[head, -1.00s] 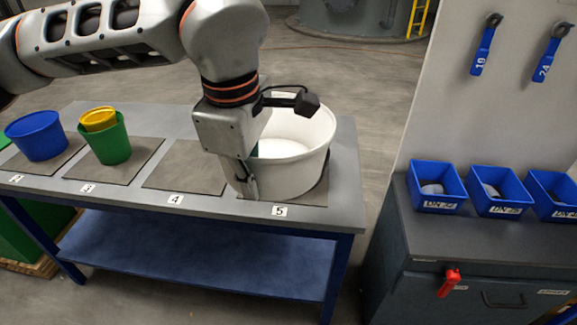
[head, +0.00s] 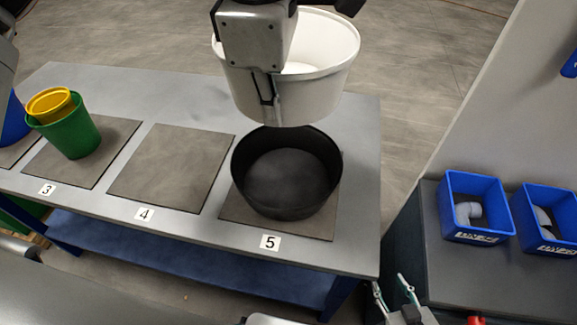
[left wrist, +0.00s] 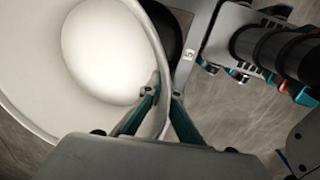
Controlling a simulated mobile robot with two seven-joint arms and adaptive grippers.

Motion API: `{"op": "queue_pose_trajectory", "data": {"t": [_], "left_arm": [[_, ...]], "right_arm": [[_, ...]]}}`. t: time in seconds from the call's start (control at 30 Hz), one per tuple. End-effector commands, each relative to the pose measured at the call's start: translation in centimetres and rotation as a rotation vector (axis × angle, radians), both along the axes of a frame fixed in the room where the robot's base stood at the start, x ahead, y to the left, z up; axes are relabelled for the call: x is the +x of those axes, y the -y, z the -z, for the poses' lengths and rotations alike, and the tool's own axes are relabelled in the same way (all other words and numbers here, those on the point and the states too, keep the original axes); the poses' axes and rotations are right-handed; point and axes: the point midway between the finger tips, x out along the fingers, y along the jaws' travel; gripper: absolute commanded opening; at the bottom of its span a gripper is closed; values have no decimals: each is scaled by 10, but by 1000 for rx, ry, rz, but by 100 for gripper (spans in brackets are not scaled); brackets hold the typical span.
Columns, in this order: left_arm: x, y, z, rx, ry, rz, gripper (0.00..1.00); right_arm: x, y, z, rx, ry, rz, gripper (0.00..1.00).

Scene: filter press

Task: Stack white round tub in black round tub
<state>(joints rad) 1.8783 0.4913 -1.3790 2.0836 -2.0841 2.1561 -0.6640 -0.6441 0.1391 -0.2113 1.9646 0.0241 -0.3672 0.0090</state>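The white round tub (head: 325,85) is held in the air by my left gripper (head: 265,103), which is shut on its near rim. In the left wrist view the fingers (left wrist: 160,97) pinch the rim (left wrist: 152,45), and the tub looks empty. The black round tub (head: 285,180) stands upright and empty on mat 5. The white tub is above and towards its far side, overlapping its far rim in the head view. A dark bit of the black tub (left wrist: 167,35) shows in the left wrist view. My right gripper (head: 392,290) is open and empty, low near the table's front-right corner.
A green tub (head: 75,135) with a yellow tub (head: 50,103) in it leans on mat 3. Mat 4 (head: 172,168) is bare. A blue tub (head: 14,122) is partly hidden at the left. Blue bins (head: 475,235) stand on a cabinet at the right.

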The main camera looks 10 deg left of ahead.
Motion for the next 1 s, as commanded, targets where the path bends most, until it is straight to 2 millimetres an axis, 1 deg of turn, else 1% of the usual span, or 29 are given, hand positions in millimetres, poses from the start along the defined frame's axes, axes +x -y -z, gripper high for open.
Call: {"op": "queue_pose_trajectory", "data": {"t": [0.07, 0.17, 0.3, 0.5, 0.6, 0.73, 0.93, 1.0], "left_arm": [[0, 0, 11, 1, -2, 1, 0], [-1, 0, 33, 0, -6, 2, 0], [-1, 0, 68, 0, -7, 2, 0], [-2, 0, 115, 0, -6, 1, 0], [-1, 0, 136, -1, -5, 1, 0], [-1, 0, 153, -1, -2, 0, 0], [0, 0, 164, 0, -1, 0, 0], [-1, 0, 171, 0, -3, 0, 0]], "right_arm": [[-4, 0, 4, -1, -8, 0, 40], [-7, 0, 8, -1, -17, 0, 40], [-10, 0, 13, -2, -24, -1, 40], [-9, 0, 13, -2, -22, -1, 40], [-7, -1, 11, -1, -17, -1, 40], [-5, -1, 8, 1, -11, -1, 40], [-4, -1, 7, 1, -8, -1, 40], [-4, -1, 8, 1, -8, -1, 40]]}}
